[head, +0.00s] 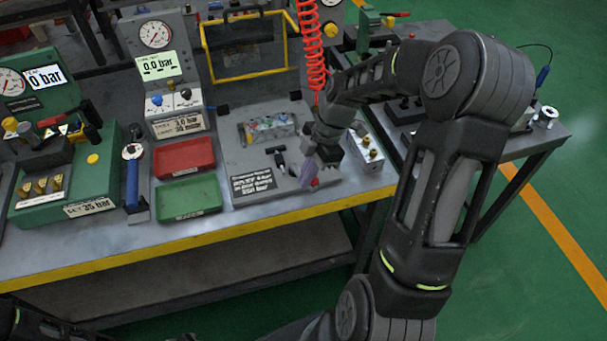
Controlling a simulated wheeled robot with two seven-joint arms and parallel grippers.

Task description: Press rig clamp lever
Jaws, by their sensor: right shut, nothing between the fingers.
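My right gripper (308,174) is shut and empty, pointing down over the right front of the plate, just right of the handle. A small red part (315,182) shows beside its fingertips. I cannot tell whether the fingers touch anything. My left gripper is out of view.
A yellow-framed guard (290,52) stands behind the plate, with a red coiled hose (310,45) hanging beside it. Left are a red tray (184,158), a green tray (188,197) and a gauge panel (156,38).

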